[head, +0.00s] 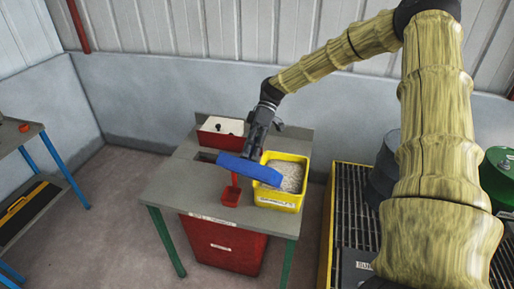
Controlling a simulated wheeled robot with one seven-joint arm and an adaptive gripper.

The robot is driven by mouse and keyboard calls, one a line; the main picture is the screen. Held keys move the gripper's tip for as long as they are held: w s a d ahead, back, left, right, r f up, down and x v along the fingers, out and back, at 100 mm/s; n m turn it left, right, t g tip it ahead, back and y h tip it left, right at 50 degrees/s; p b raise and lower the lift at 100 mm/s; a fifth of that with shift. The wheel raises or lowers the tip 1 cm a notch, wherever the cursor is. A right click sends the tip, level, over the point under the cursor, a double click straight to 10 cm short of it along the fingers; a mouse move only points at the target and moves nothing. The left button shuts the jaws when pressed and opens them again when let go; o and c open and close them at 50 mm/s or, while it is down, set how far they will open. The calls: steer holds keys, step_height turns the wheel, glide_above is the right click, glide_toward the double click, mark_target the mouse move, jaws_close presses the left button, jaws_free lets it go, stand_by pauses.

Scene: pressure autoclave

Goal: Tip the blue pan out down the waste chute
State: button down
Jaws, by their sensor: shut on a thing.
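The blue pan (247,169) is in my gripper (253,152), held above the grey table. My gripper is shut on it, reaching down from above. A plain blue side of the pan faces me, sloping down to the right in the picture; its inside and any contents are hidden. A dark opening (206,157) shows in the table top by the pan's left end. It may be the waste chute, but no label on it is readable.
The yellow tub (278,199) holds pale grains. A red scoop (230,196) lies on the table (173,188) below the pan. A red box with a white top (221,126) stands behind. A red bin (222,243) is under the table. Drums stand on a grating at right.

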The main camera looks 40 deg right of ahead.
mark_target(232, 169)
steer(key=shift+a+f+m+t, duration=0.15)
steer(key=shift+a+m+t, duration=0.15)
steer(key=shift+m, duration=0.1)
steer(key=shift+s+a+m+t+y, duration=0.2)
steer(key=shift+m+t+y, duration=0.1)
steer(key=shift+m, duration=0.1)
steer(key=shift+s+a+f+m+t+y, duration=0.15)
steer(key=shift+s+a+m+t, duration=0.15)
steer(key=shift+a+m+t, duration=0.2)
steer(key=shift+s+a+f+m+t+y, duration=0.15)
steer(key=shift+s+a+m+t, duration=0.1)
steer(key=shift+a+m+t, duration=0.2)
steer(key=a+m+t, duration=0.1)
steer(key=w+a+f+m+t, duration=0.1)
steer(key=a+f+m+t, duration=0.1)
steer(key=shift+w+a+f+m, duration=0.15)
steer(key=shift+w+a+m, duration=0.1)
steer(key=shift+w+m, duration=0.1)
steer(key=a+f+m+t+h, duration=0.4)
steer(key=a+m+h, duration=0.1)
steer(key=a+m, duration=0.2)
steer(key=w+a+f+m+t+h, duration=0.1)
steer(key=a+f+m+t+h, duration=0.3)
steer(key=a+m, duration=0.4)
steer(key=shift+w+a+f+m+t+h, duration=0.2)
steer(key=shift+w+m+t+h, duration=0.1)
steer(key=shift+m+t+h, duration=0.4)
steer(key=shift+s, duration=0.1)
steer(key=shift+d+r, duration=0.1)
steer(key=shift+d, duration=0.05)
